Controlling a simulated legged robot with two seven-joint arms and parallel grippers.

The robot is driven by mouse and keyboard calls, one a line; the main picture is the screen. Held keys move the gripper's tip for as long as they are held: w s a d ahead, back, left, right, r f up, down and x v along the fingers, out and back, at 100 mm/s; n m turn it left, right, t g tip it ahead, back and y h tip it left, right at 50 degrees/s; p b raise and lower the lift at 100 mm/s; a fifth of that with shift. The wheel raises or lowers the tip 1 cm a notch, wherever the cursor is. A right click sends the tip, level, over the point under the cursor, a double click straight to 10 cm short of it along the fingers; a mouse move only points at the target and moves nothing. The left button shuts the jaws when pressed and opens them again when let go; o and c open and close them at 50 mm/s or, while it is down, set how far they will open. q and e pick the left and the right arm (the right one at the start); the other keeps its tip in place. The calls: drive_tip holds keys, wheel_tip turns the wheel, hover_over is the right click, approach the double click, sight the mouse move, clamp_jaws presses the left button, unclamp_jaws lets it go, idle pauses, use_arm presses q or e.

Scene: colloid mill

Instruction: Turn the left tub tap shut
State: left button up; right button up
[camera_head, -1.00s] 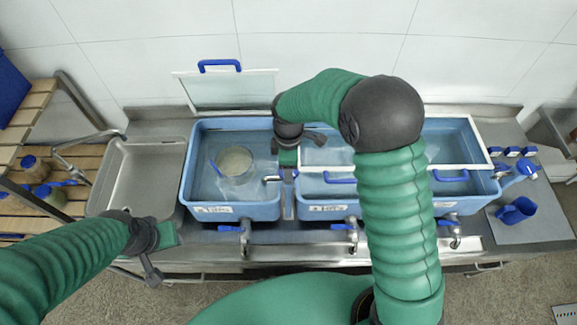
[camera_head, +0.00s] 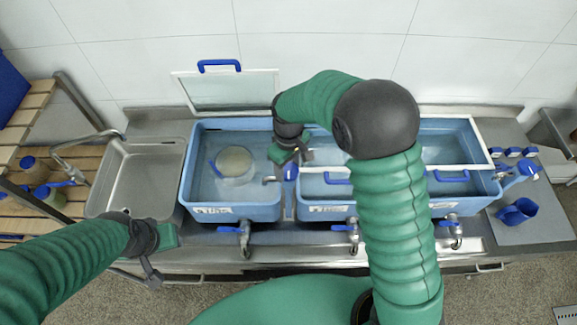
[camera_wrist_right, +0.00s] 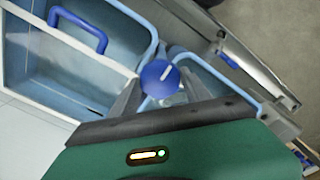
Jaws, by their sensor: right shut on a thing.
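The left tub (camera_head: 232,210) is a blue basin with a white label on its front. A small metal spout (camera_head: 269,180) points into it from its right side. The tap's round blue knob (camera_head: 290,173), also in the right wrist view (camera_wrist_right: 160,76), has a white line across its top. It stands between the left and middle tubs. My right gripper (camera_head: 294,161) reaches down from above, its two grey fingers shut on opposite sides of the knob. My left gripper (camera_head: 153,268) hangs low in front of the steel sink; its finger opening is not clear.
A round pale vessel (camera_head: 236,163) sits in the left tub. A raised clear lid (camera_head: 222,91) with a blue handle stands behind it. Blue-handled drain valves (camera_head: 244,236) line the tub fronts. The steel sink (camera_head: 140,180) at left is empty.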

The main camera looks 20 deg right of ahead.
sight(288, 169)
drive_tip(key=shift+w+r, duration=0.15)
idle(0.3)
drive_tip(key=o, duration=1)
drive_tip(key=shift+c, duration=0.2)
drive_tip(key=o, duration=0.4)
wheel_tip(288, 169, up, 16)
drive_tip(key=b, duration=0.3)
drive_tip(key=shift+r+b, duration=0.25)
drive_tip(key=shift+b, duration=0.1)
